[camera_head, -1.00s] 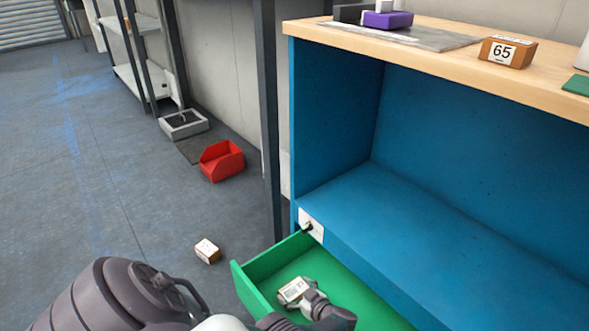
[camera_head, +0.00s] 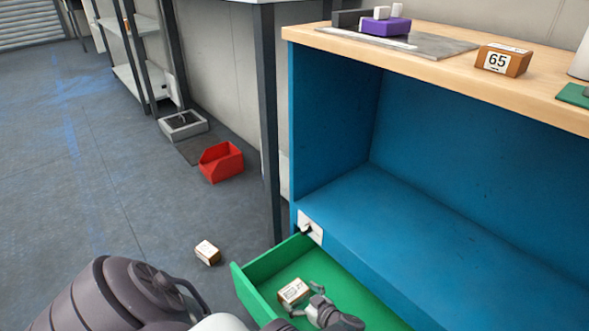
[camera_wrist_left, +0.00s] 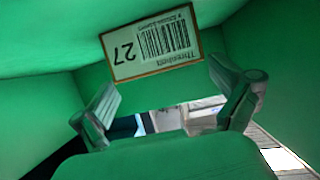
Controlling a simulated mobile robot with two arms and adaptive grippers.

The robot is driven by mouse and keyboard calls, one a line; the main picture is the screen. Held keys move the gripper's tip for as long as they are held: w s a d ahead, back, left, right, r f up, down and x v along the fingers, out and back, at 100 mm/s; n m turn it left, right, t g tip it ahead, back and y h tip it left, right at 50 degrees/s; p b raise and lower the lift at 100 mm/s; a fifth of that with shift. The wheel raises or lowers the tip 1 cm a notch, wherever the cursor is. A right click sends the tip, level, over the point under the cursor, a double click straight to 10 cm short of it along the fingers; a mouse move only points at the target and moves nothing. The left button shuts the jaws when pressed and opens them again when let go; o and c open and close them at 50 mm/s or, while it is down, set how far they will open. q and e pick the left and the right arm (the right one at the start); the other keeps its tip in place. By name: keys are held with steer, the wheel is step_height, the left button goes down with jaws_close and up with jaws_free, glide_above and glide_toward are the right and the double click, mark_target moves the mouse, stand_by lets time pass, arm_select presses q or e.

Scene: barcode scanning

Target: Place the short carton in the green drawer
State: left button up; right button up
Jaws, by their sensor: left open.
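A small brown and white carton (camera_head: 293,291) lies inside the open green drawer (camera_head: 262,268), toward its left end. In the left wrist view the carton (camera_wrist_left: 153,45) shows a white label with a barcode and the number 27. My left gripper (camera_head: 302,299) is open inside the drawer, just right of and nearer than the carton. In the left wrist view both fingers of the left gripper (camera_wrist_left: 168,103) are spread apart, with nothing between them and the carton beyond. My right gripper does not show.
The drawer is pulled out below a blue cabinet (camera_head: 450,180). A box marked 65 (camera_head: 502,60) and a purple object (camera_head: 386,26) stand on the wooden top. Another small carton (camera_head: 207,252) and a red bin (camera_head: 221,161) are on the floor left of the drawer.

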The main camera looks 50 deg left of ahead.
arm_select(q)
steer(key=shift+p+v, duration=0.5)
steer(key=shift+v, duration=1.75)
